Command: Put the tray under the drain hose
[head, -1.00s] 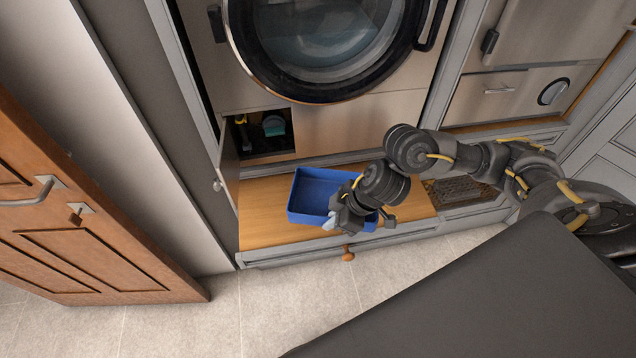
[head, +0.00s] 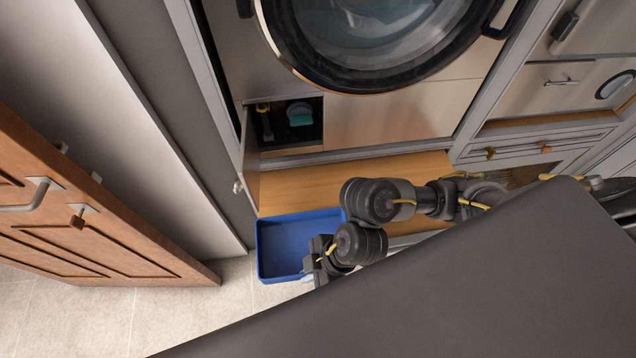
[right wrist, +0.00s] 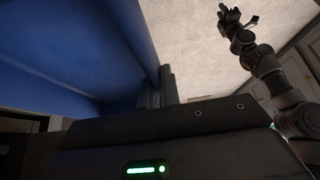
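The blue tray (head: 284,242) is in front of the wooden bench in the head view, partly over the floor. My right gripper (head: 312,270) is at its right wall. In the right wrist view the fingers (right wrist: 157,92) are closed on the wall of the tray (right wrist: 70,55). The drain hose (head: 265,122) seems to be the dark piece with a yellow top inside the small open compartment; it is too small to be sure. My left gripper (right wrist: 232,16) shows only in the right wrist view, small and empty, with its fingers seemingly apart.
The small compartment (head: 285,143) under the round machine door (head: 375,35) has its flap (head: 249,165) swung open to the left. A teal knob (head: 300,117) is inside. The bench top (head: 390,168) is clear. A brown wooden door (head: 90,235) stands at left.

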